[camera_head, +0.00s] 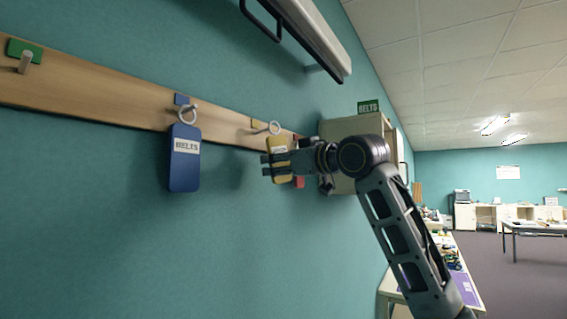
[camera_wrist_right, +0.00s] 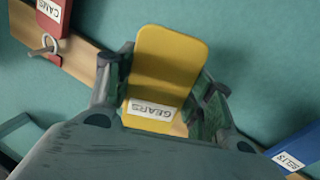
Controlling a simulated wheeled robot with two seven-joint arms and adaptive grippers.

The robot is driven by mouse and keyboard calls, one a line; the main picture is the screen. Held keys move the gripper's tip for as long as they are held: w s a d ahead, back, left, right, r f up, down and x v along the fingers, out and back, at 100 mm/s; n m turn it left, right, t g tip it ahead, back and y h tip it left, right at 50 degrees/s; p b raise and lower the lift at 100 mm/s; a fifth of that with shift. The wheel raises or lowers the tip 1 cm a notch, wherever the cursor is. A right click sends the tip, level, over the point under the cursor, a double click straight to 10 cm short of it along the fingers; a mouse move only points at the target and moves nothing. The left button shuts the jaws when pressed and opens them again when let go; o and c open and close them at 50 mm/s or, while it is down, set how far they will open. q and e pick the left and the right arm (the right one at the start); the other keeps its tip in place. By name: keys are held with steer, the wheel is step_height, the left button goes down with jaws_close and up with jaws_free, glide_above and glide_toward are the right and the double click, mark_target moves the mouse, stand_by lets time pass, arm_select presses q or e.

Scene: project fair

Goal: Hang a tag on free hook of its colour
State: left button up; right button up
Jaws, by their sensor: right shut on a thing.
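My right gripper (camera_head: 272,164) is shut on the yellow tag (camera_head: 283,180), by the wall rail. In the right wrist view the yellow tag (camera_wrist_right: 172,50), labelled GEARS, sits between the fingers of the right gripper (camera_wrist_right: 162,95). A pale ring (camera_head: 274,128) shows at the hook under the yellow marker (camera_head: 257,123); I cannot tell whether it is around the hook. A blue tag (camera_head: 185,172), labelled BELTS, hangs by its ring from the hook under the blue marker (camera_head: 181,99). The peg (camera_head: 25,62) at the green marker (camera_head: 24,50) is bare. My left gripper is out of view.
A red tag (camera_wrist_right: 46,28), labelled CAMS, hangs beyond the yellow one, mostly hidden in the head view. A beige cabinet (camera_head: 352,129) stands out past the rail's right end. A white fixture (camera_head: 305,35) juts overhead.

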steer(key=shift+w+a, duration=0.7)
steer(key=shift+a, duration=0.3)
steer(key=shift+w+a+f+p, duration=0.4)
steer(key=shift+a+f+p, duration=0.1)
steer(key=shift+p, duration=0.05)
steer(key=shift+a+f, duration=0.1)
steer(key=o, duration=0.8)
steer(key=shift+o, duration=0.2)
steer(key=v, duration=1.2)
stand_by(0.6)
